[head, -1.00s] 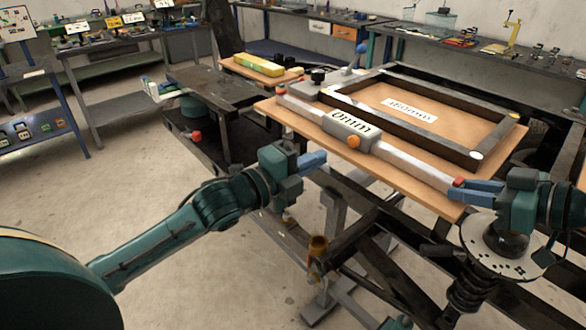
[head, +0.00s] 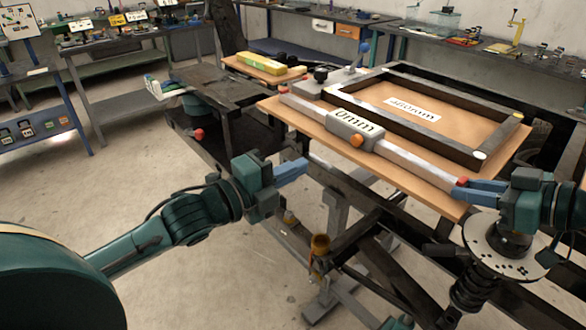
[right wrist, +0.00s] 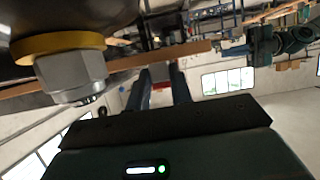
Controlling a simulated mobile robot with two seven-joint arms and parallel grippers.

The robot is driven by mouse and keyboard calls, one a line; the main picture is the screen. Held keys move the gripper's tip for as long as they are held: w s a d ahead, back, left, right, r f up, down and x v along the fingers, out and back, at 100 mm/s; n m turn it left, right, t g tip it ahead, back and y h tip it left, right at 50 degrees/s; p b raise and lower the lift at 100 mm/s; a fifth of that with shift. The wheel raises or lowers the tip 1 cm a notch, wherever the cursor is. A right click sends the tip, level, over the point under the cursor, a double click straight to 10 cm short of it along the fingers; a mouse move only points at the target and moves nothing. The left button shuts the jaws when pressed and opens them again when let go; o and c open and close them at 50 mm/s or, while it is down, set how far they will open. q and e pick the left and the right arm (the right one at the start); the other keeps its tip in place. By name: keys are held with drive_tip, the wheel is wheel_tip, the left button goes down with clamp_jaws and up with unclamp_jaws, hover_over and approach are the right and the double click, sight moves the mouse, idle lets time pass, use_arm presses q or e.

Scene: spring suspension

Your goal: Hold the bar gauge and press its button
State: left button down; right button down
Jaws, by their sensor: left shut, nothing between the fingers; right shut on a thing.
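The bar gauge (head: 408,161) is a long light bar with red ends. It lies along the front edge of a wooden board, beside a dark rectangular frame. Its grey display box (head: 354,129) reads "0mm", and an orange button (head: 357,141) sits on the near side. My right gripper (head: 464,186) is shut on the bar gauge at its right red end; its fingers (right wrist: 160,88) also show in the right wrist view. My left gripper (head: 303,166) is shut and empty, in front of the board, below and left of the button, not touching the gauge.
The dark frame (head: 473,154) with a white label lies on the wooden board (head: 440,203). A yellow block (head: 263,62) lies on a smaller board behind left. Dark struts stand below the board. Benches with tools line the walls; open floor lies to the left.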

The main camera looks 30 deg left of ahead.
drive_tip(key=c, duration=1.2)
unclamp_jaws()
drive_tip(key=shift+o, duration=0.2)
drive_tip(key=shift+d, duration=0.1)
